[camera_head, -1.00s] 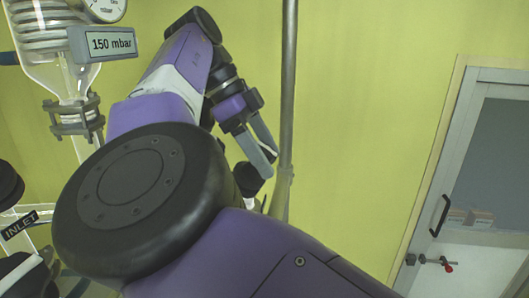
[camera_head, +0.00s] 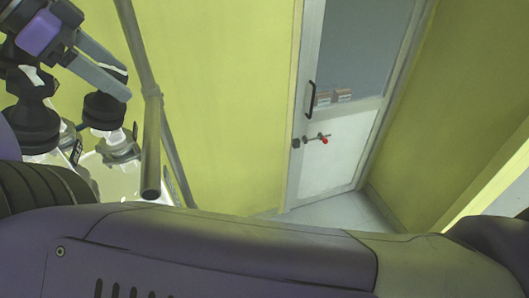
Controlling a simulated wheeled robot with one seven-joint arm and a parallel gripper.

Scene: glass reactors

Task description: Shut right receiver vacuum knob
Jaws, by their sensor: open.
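My gripper (camera_head: 123,81) is at the upper left, its two grey fingers pointing down and right, open. A black knob with a white mark on top (camera_head: 104,110) stands just under the fingertips, on a glass receiver neck. The fingers overlap its top in the picture; I cannot tell whether they touch it. A second black knob (camera_head: 36,128) stands to the left, below the gripper body, also with a white mark. The labels by the knobs are too small and tilted to read, so I cannot tell for certain which is the right receiver vacuum knob.
A grey metal pole (camera_head: 152,130) rises close to the right of the knobs. Clear glassware (camera_head: 120,178) lies below them. My arm fills the bottom. A door (camera_head: 335,120) with a red-tipped handle is in the yellow wall; the floor before it is free.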

